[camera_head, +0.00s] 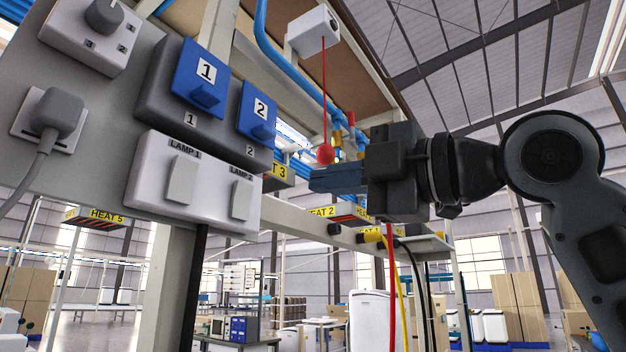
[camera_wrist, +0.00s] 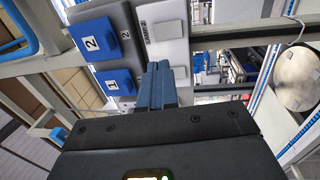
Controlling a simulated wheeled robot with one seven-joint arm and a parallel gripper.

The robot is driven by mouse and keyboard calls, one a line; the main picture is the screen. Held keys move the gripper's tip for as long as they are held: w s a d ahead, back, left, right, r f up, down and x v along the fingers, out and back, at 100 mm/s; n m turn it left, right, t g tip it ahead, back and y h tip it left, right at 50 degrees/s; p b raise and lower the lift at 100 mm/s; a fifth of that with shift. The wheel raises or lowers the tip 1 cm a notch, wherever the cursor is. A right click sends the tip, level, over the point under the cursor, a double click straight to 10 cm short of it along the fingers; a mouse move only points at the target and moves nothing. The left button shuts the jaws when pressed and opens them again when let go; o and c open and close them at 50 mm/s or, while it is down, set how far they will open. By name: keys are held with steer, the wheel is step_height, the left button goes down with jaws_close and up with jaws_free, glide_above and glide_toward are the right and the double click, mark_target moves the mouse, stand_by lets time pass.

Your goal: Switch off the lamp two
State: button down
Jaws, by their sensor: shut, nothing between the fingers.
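The white lamp switch panel (camera_head: 222,215) is on the grey board at left in the head view. It carries a LAMP 1 rocker (camera_head: 182,180) and a LAMP 2 rocker (camera_head: 241,200). My gripper (camera_head: 312,180) is to the right of the panel, its blue fingers shut, empty and pointing left toward it. A gap shows between the fingertips and the panel in this view. In the wrist view the fingers (camera_wrist: 159,68) overlap the lower part of the switch area. The lamp panel (camera_wrist: 162,48) is partly hidden there, with the LAMP 2 rocker (camera_wrist: 168,22) near the top edge.
Blue switches 1 (camera_head: 201,72) and 2 (camera_head: 257,112) sit above the lamp panel. A plug (camera_head: 56,112) and a HEAT knob (camera_head: 103,15) are at left. A red ball (camera_head: 325,154) hangs on a cord from a white box (camera_head: 313,32), close to my fingers.

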steer(key=p, duration=0.3)
glide_toward(243, 189)
steer(key=x, duration=0.5)
steer(key=shift+w+a, duration=0.15)
steer(key=shift+x, duration=0.75)
steer(key=shift+f, duration=0.1)
steer(key=shift+w+a, duration=0.15)
